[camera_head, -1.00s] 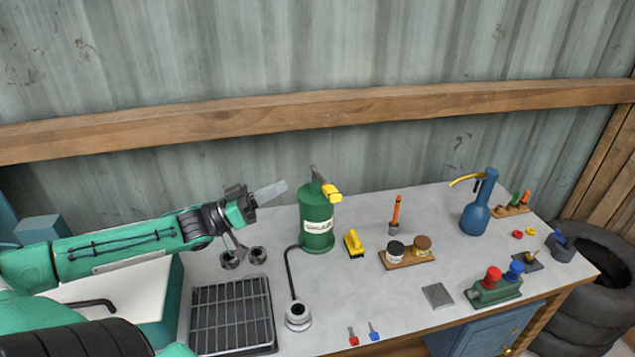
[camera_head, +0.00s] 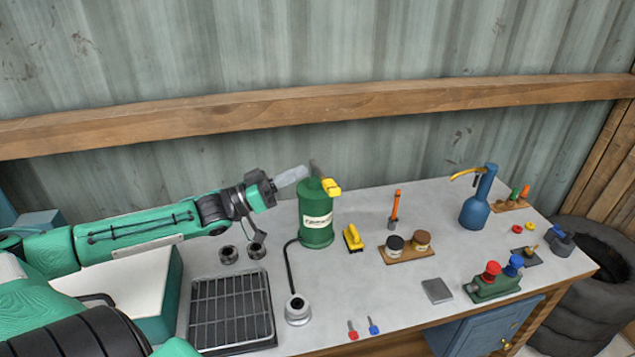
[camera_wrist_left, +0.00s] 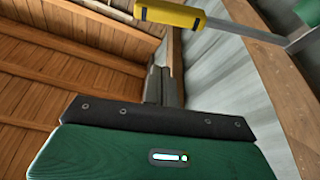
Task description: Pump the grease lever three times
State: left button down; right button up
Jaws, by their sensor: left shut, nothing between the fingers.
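The grease pump is a green canister (camera_head: 317,218) with a pale label, standing upright on the bench. Its lever has a yellow grip (camera_head: 331,187) at the top right; the grip also shows in the left wrist view (camera_wrist_left: 172,14), with a metal rod (camera_wrist_left: 245,31) running right from it. A dark metal piece sticks up from the canister top. My left gripper (camera_head: 303,172) is shut and empty, its pale fingers just left of the canister top. Whether the fingertips touch it I cannot tell. My right gripper is not in view.
A black hose runs from the canister to a round metal fitting (camera_head: 298,310). The wooden wall beam (camera_head: 420,96) runs behind.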

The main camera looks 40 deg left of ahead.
aim_at(322, 176)
pick_arm(q)
jog(key=w+d+f+p, duration=0.1)
jog(key=d, duration=0.1)
jog(key=w+d+f+p, duration=0.1)
jog(key=w, duration=0.1)
jog(key=shift+w+d+f, duration=0.1)
jog(key=shift+w+d, duration=0.15)
jog(key=shift+d, duration=0.15)
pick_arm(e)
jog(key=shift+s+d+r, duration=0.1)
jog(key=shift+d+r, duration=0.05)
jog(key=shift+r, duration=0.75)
pick_arm(q)
jog(key=shift+f, duration=0.15)
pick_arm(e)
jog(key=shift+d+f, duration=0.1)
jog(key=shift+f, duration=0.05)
